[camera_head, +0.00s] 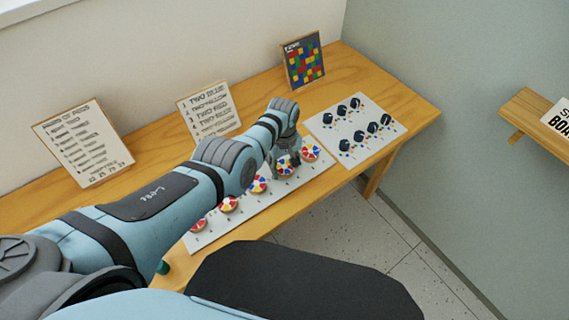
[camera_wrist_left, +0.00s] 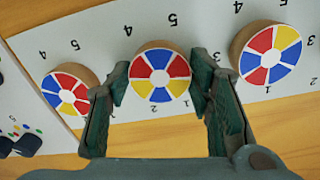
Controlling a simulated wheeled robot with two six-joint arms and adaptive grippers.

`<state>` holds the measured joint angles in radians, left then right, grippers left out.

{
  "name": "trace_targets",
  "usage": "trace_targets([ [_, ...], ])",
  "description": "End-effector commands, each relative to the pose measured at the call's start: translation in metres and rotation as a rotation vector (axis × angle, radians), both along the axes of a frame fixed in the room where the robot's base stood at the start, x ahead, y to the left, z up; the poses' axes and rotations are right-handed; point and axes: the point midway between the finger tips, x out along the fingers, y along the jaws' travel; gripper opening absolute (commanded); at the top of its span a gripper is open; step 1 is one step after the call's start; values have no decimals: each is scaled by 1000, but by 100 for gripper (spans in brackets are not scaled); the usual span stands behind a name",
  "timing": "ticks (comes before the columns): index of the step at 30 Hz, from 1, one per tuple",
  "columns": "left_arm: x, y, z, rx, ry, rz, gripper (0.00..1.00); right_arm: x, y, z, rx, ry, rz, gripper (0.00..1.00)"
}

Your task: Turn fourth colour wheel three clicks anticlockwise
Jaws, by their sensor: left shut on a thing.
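The wheels have red, yellow, blue and white wedges. My left gripper (camera_head: 287,160) reaches down over the fourth wheel (camera_head: 285,171), counting from the left. In the left wrist view its fingers (camera_wrist_left: 160,78) are shut on that wheel (camera_wrist_left: 160,75), one on each side of its rim. The fifth wheel (camera_head: 310,153) is just beyond; it shows at left in the wrist view (camera_wrist_left: 66,93). The third wheel (camera_head: 258,184) shows at right there (camera_wrist_left: 270,54).
A second board (camera_head: 355,110) with several black knobs lies to the right. Two written cards (camera_head: 84,142) (camera_head: 208,108) and a coloured grid picture (camera_head: 304,60) stand along the wall. A wooden shelf (camera_head: 530,108) with a sign is at far right.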

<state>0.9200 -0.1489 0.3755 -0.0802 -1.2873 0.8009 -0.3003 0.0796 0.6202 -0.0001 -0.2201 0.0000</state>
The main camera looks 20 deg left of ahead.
Motion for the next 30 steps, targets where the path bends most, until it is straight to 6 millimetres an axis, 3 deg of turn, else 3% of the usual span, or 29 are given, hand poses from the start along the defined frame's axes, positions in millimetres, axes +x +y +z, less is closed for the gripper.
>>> trace_targets([
  [18, -5, -2, -5, 3, 15, 542, 19, 0, 0, -1, 0, 0, 0, 40],
  [30, -4, -3, -4, 2, 15, 713, 19, 0, 0, -1, 0, 0, 0, 40],
])
